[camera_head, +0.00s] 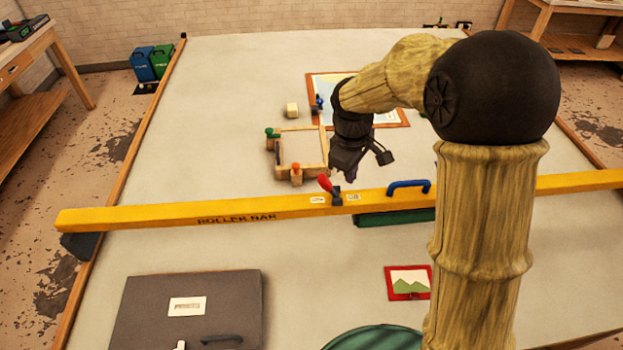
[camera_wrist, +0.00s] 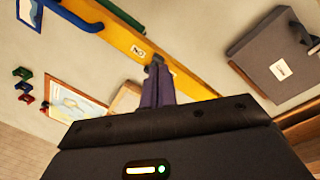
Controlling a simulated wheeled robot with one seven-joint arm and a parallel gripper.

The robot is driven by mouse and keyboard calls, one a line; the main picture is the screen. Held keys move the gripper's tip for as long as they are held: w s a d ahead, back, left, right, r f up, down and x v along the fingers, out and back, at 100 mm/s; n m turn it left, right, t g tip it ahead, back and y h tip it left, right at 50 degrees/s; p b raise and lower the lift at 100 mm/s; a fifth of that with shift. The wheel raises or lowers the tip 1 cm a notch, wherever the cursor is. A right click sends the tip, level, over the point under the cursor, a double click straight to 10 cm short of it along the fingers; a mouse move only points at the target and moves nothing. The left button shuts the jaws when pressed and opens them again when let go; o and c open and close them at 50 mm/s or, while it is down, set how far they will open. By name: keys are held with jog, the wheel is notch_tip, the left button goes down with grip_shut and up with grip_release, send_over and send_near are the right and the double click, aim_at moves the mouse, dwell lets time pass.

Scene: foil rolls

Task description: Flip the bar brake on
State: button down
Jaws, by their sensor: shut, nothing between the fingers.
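The yellow roller bar (camera_head: 260,207) lies across the table. Its brake is a small lever with a red grip (camera_head: 325,183) on a dark grey base (camera_head: 336,197), tilted to the left. Small white labels sit on either side of the base on the bar. My gripper (camera_head: 348,174) is shut and empty, pointing down just behind and slightly right of the lever. In the wrist view the purple fingers (camera_wrist: 157,88) are together, with a dark piece at their tips that looks like the brake base. The red grip is hidden there. I cannot tell whether the fingers touch the lever.
A blue handle (camera_head: 409,186) stands on the bar to the right. Behind the bar are a wooden frame with clamps (camera_head: 300,153) and a framed picture (camera_head: 388,118). In front lie a grey case (camera_head: 150,310) and a small red-framed picture (camera_head: 408,282). The table's left side is clear.

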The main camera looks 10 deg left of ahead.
aim_at(328, 187)
jog(key=w+a+f+n+h, duration=0.1)
jog(key=w+a+n, duration=0.2)
jog(key=a+n, duration=0.5)
jog(key=a, duration=0.7)
jog(key=shift+w+f, duration=0.2)
jog(key=shift+f, duration=0.1)
jog(key=shift+f, duration=0.1)
jog(key=f+p, duration=0.1)
jog(key=f, duration=0.2)
jog(key=d+f+p, duration=0.1)
jog(key=f, duration=0.2)
jog(key=f+p, duration=0.1)
jog(key=f, duration=0.2)
jog(key=shift+w+d+f, duration=0.1)
jog(key=shift+w+d, duration=0.1)
jog(key=shift+d, duration=0.2)
jog(key=d, duration=0.1)
jog(key=d+r+p, duration=0.1)
jog(key=w+d+p, duration=0.1)
jog(key=shift+d+r, duration=0.15)
jog(key=shift+r, duration=0.1)
